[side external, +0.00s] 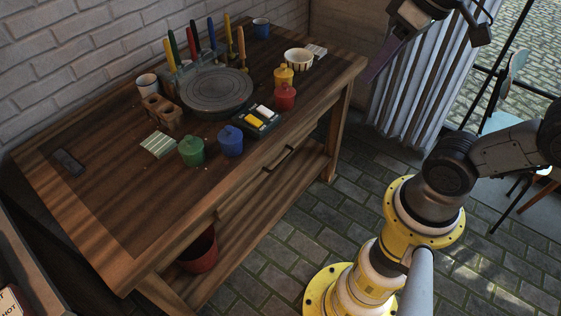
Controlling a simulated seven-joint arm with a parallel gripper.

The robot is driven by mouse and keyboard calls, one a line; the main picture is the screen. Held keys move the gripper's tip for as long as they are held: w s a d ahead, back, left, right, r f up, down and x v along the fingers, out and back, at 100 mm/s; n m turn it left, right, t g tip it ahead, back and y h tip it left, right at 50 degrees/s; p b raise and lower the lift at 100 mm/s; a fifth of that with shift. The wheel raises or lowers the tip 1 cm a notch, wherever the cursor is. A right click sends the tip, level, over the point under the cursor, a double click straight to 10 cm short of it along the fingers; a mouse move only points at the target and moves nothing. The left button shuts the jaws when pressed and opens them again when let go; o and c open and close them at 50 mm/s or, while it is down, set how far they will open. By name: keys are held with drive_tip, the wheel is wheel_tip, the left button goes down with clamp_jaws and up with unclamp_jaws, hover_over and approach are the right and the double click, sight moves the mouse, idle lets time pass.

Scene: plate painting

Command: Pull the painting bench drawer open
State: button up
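The painting bench (105,215) is a brown wooden table against the brick wall. Its drawer front (296,148) is under the front edge of the top, with a dark bar handle (279,160). The drawer looks shut, flush with the bench. My gripper (384,60) is at the top right, high and well to the right of the handle, apart from the bench. Its fingers are dark and hard to make out against the radiator, so I cannot tell whether they are open. Nothing is seen held in it.
A round turntable (217,92), a palette (257,121), green (191,152), blue (230,142), red (285,97) and yellow (283,76) pots stand on the bench. A red bucket (198,252) is underneath. A radiator (415,85) stands behind my arm. Paved floor before the drawer is clear.

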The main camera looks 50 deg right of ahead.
drive_tip(key=w+d+r+m+g+y, duration=0.1)
drive_tip(key=w+d+m+g+y, duration=0.1)
drive_tip(key=w+m+y, duration=0.3)
drive_tip(key=w+d+g+y, duration=0.1)
drive_tip(key=w+d+y, duration=0.1)
drive_tip(key=w, duration=0.6)
drive_tip(key=w+d+f+m+t+y, duration=0.1)
drive_tip(key=w+d+m+t+y, duration=0.15)
drive_tip(key=d, duration=0.45)
drive_tip(key=w+d+m+t+y, duration=0.15)
drive_tip(key=w+d+y, duration=0.25)
drive_tip(key=d, duration=0.4)
approach(282, 162)
drive_tip(key=shift+y, duration=0.25)
drive_tip(key=x, duration=0.6)
drive_tip(key=f+x, duration=0.1)
drive_tip(key=x, duration=0.2)
drive_tip(key=shift+w+a+f, duration=0.1)
drive_tip(key=shift+w+a, duration=0.05)
drive_tip(key=shift+w, duration=0.2)
drive_tip(key=shift+c, duration=0.2)
clamp_jaws()
